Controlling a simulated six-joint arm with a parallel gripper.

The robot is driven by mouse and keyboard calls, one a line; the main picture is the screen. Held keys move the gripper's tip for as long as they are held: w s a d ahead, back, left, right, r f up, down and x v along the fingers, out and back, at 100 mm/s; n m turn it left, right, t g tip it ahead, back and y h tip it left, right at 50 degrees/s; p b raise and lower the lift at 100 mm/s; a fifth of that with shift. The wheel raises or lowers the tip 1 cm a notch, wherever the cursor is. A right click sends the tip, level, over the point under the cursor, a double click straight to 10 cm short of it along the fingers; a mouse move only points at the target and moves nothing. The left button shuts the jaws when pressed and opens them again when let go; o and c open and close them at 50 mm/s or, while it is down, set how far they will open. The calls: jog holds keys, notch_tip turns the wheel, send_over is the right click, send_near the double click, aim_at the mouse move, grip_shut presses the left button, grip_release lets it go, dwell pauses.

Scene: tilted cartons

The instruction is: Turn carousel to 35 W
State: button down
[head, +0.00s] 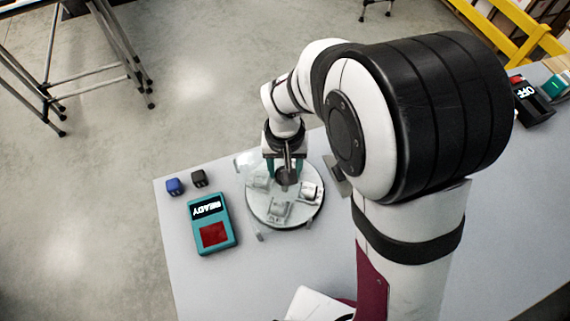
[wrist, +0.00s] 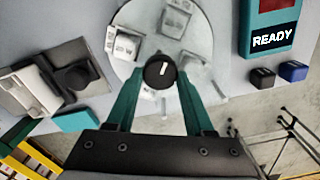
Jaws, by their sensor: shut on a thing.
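The carousel (head: 309,217) is a pale round disc on the grey table with several whitish blocks on it. In the wrist view the disc (wrist: 201,42) fills the top middle. One block (wrist: 124,46) there bears a small label too blurred to read surely. In the head view my fingers and wrist hide much of the knob.
A teal box with a red panel (head: 215,235) and a READY display stands left of the carousel. A blue block (head: 175,186) and a black block (head: 199,178) sit behind it. Another device (head: 532,102) reads OFF at the far right. The table's front left is bare.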

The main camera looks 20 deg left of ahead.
jog(key=shift+m, duration=2.6)
jog(key=shift+d+m, duration=0.1)
jog(key=shift+m, duration=2.7)
jog(key=shift+c, duration=1.4)
grip_release()
notch_tip(320, 180, up, 16)
jog(key=shift+f, duration=0.1)
